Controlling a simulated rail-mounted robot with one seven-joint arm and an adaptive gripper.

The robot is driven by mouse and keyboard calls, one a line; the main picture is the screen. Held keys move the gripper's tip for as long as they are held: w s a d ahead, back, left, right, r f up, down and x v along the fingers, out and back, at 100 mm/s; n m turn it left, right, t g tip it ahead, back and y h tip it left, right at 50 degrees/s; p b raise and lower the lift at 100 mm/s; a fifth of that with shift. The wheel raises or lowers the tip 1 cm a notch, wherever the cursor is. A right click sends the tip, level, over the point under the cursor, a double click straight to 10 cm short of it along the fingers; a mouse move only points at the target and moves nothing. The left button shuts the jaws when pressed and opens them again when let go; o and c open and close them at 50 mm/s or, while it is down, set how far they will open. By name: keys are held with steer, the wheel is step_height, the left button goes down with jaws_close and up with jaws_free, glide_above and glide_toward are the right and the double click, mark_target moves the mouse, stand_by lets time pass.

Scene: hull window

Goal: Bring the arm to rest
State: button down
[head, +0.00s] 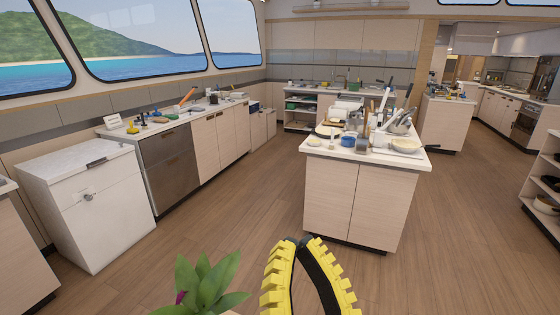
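My gripper (299,242) shows at the bottom middle of the head view, its tips pointing up and away over the wooden floor. Its two curved fingers have yellow ridged outer sides and black inner faces. The fingertips come together at the top, and the fingers spread apart lower down. I see nothing held between them. The base of the gripper and the rest of the arm are cut off below the frame.
A leafy green plant (203,288) stands close at the left of my gripper. A loaded island counter (357,203) stands ahead. A white cabinet (92,203) and counters line the left wall. Open shelves (541,192) stand at the right edge. The floor (215,215) between is clear.

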steer(key=s+d+g+h+p, duration=0.1)
steer(key=s+d+h+p, duration=0.15)
steer(key=d+h, duration=0.3)
step_height(320, 180, up, 37)
steer(key=p, duration=3.5)
steer(key=shift+a, duration=0.3)
steer(key=shift+w+f, duration=0.1)
